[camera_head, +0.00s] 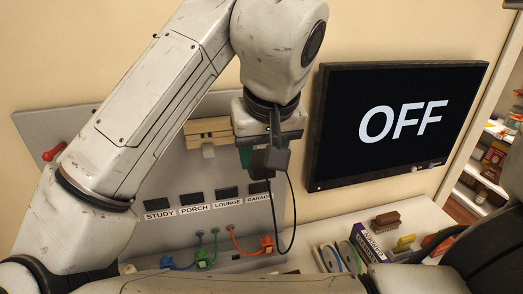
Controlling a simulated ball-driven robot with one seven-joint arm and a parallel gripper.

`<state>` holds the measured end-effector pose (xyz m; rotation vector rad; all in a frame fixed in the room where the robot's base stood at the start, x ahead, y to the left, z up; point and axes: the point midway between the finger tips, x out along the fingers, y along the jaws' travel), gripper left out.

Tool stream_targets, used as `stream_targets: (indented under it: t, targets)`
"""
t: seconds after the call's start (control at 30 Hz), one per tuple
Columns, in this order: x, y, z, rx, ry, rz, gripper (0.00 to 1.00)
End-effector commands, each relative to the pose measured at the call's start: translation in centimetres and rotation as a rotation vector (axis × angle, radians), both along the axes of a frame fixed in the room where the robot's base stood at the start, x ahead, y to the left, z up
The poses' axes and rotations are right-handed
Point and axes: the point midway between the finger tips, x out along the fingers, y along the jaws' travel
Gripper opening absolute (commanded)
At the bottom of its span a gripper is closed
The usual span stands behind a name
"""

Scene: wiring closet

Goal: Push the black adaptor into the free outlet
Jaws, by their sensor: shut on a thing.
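My gripper (272,140) points down in front of the grey wall panel (165,180) and is shut on the black adaptor (271,160). The adaptor is a small dark block with a thin black cable that loops down toward the shelf. Whether it touches the panel, I cannot tell. No free outlet can be made out; my arm and gripper cover part of the panel. Four-way labels read STUDY, PORCH, LOUNGE and GARAGE (259,197), each below a dark rectangle. Part of a green item (245,155) shows behind the gripper.
A wall screen (400,120) reading OFF hangs close on the right. A tan block (208,130) and a red lever (54,151) are on the panel. Blue, green and orange plugs (267,243) with cords sit below the labels. Spools (350,255) and boxes crowd the shelf.

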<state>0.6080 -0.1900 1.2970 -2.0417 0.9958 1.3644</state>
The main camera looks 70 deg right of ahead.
Motion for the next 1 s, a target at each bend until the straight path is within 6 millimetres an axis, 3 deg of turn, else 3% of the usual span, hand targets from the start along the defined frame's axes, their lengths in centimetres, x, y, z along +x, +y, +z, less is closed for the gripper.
stream_targets:
  t: [0.6, 1.0]
  targets:
    - [2.8, -3.6, 0.0, 0.0, 0.002, 0.001, 0.14]
    - [3.5, -4.4, 0.0, 0.0, 0.0, -0.001, 0.14]
